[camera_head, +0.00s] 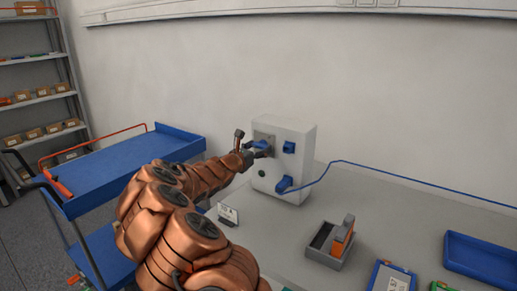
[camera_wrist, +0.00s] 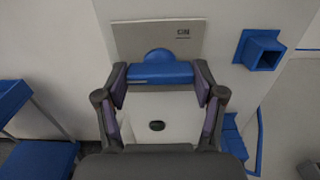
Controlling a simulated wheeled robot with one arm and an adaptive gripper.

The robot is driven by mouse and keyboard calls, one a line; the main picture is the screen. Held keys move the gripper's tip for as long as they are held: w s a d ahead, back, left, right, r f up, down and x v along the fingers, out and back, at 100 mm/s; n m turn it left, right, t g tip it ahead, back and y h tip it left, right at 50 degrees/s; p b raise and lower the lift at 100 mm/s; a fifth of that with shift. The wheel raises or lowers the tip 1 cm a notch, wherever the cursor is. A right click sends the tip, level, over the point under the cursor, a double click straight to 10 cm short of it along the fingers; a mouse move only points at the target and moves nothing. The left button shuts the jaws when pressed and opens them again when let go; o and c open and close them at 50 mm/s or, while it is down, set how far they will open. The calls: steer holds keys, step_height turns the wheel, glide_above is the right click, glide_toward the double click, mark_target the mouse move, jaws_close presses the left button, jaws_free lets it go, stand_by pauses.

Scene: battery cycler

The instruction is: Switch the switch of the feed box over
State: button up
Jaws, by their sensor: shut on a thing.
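The feed box (camera_head: 295,171) is a white box standing on the grey table against the wall. Its switch (camera_wrist: 160,72) is a blue bar with a rounded hub, lying level in the wrist view on a grey plate (camera_wrist: 135,36) with dark lettering that seems to read ON. My gripper (camera_head: 258,148) reaches the box face from the left in the head view. In the wrist view my gripper (camera_wrist: 160,82) has its purple-padded fingers at both ends of the blue bar, shut on it. In the head view the switch is partly hidden by my fingers.
A blue square socket (camera_wrist: 263,52) sits right of the switch. A blue plug (camera_head: 284,185) with a blue cable (camera_head: 400,172) is low on the box. A holder (camera_head: 325,244) with an orange-and-grey piece, a small card (camera_head: 228,215) and a blue tray (camera_head: 482,258) are on the table. A blue cart (camera_head: 120,172) stands left.

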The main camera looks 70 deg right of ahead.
steer(key=c, duration=0.4)
steer(key=shift+f+b, duration=0.15)
steer(key=shift+b, duration=0.3)
steer(key=m+b, duration=1.7)
steer(key=b, duration=1)
steer(key=shift+m, duration=0.4)
steer(key=o, duration=1.1)
